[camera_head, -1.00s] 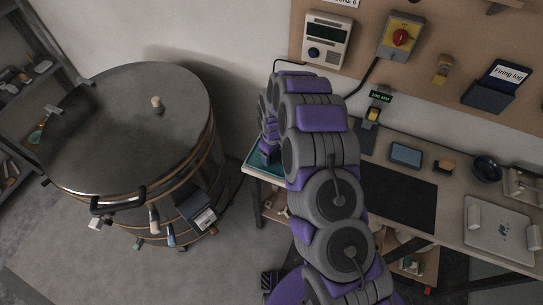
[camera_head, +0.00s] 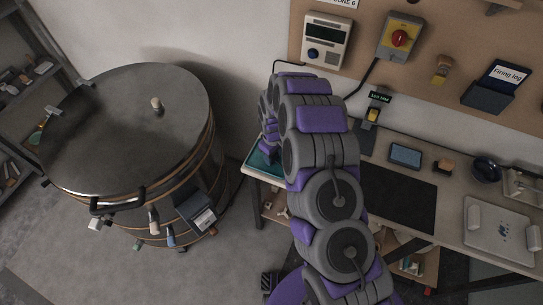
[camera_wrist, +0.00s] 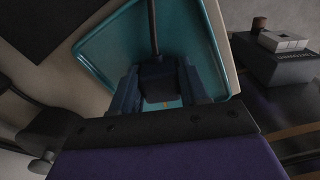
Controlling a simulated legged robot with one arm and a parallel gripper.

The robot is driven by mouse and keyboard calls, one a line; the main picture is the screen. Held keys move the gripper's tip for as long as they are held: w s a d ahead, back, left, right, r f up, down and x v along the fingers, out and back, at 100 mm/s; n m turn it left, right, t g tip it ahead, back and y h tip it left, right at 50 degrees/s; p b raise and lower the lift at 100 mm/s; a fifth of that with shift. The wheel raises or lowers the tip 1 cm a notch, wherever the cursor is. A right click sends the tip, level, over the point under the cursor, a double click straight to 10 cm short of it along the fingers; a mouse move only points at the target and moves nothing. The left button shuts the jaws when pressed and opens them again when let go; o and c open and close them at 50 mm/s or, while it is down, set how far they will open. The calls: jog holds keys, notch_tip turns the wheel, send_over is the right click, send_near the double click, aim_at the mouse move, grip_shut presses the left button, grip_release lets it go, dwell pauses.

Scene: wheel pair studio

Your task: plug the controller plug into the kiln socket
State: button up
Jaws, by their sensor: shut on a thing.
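My gripper (camera_wrist: 160,98) is shut on a dark block-shaped plug (camera_wrist: 157,78) in the wrist view. A brown cord runs from the plug toward the top of that view. Both are over a teal tray (camera_wrist: 222,30). In the head view my gripper (camera_head: 267,150) is at the tray (camera_head: 258,168) on the table's left end; the plug is not discernible there. The controller (camera_head: 327,42), a pale box with a blue knob, hangs on the wall board. The kiln (camera_head: 130,120) stands at left, with a dark box (camera_head: 197,212) on its side. I cannot make out the socket opening.
The table (camera_head: 440,215) holds a black mat (camera_head: 400,197), a small blue-screened device (camera_head: 405,154) and a bowl (camera_head: 486,168). A floor gap separates table and kiln. The kiln's handle (camera_head: 118,204) and several coloured fittings stick out in front.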

jog(key=shift+r, duration=0.1)
jog(key=shift+r+p, duration=0.45)
jog(key=shift+r, duration=1.2)
dwell(0.3)
jog(key=o, duration=0.5)
jog(key=shift+c, duration=0.2)
jog(key=c, duration=0.5)
jog(key=shift+o, duration=0.2)
